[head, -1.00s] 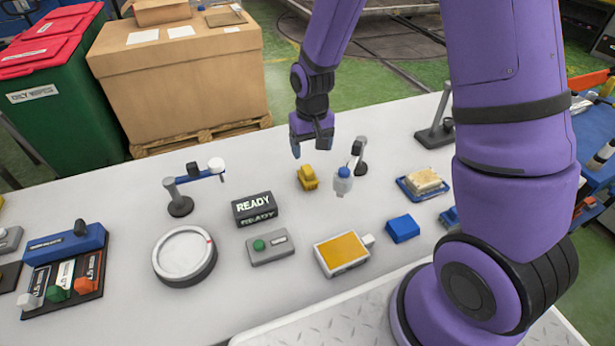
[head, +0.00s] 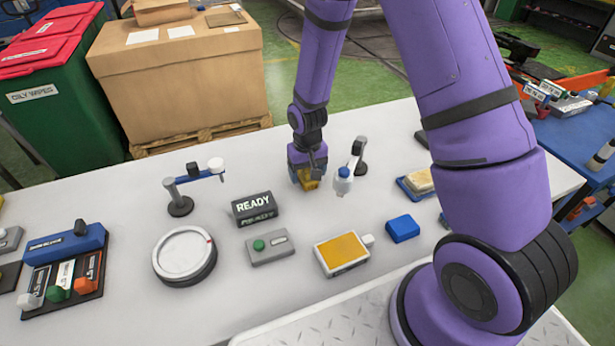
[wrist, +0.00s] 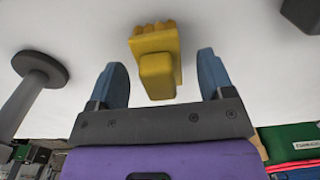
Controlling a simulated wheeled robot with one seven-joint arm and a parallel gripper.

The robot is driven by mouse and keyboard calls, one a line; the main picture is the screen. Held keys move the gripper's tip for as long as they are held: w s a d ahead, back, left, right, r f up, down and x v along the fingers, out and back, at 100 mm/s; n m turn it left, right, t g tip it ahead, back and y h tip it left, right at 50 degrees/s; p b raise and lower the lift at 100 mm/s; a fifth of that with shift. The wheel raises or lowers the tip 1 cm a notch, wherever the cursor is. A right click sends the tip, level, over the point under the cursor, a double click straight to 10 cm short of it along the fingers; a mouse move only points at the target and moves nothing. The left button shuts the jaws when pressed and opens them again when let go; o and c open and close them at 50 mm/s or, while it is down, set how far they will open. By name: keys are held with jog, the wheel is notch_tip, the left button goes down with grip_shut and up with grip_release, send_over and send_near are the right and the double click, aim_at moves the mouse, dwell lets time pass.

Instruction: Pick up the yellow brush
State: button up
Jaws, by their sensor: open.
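The yellow brush (head: 312,184) lies on the white table (head: 120,205), in the middle towards the back, partly hidden by my gripper (head: 307,178) in the head view. In the wrist view the brush (wrist: 156,62) shows its blocky yellow handle nearest me and a ribbed end beyond. My gripper (wrist: 164,80) is open, with one blue finger on each side of the brush handle. White gaps show between the handle and both fingers, so it is not gripped.
A grey stand with a white and blue bottle-like head (head: 343,178) stands close to the right of my gripper. A black READY sign (head: 254,208) is to the front left. A blue block (head: 402,228) and a yellow-topped box (head: 342,252) lie nearer. Bare table lies left of the brush.

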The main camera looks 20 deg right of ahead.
jog(key=shift+f, duration=0.75)
jog(key=c, duration=1.1)
jog(key=shift+r, duration=0.1)
jog(key=shift+r, duration=4.95)
jog(key=o, duration=0.4)
jog(key=shift+c, duration=1.1)
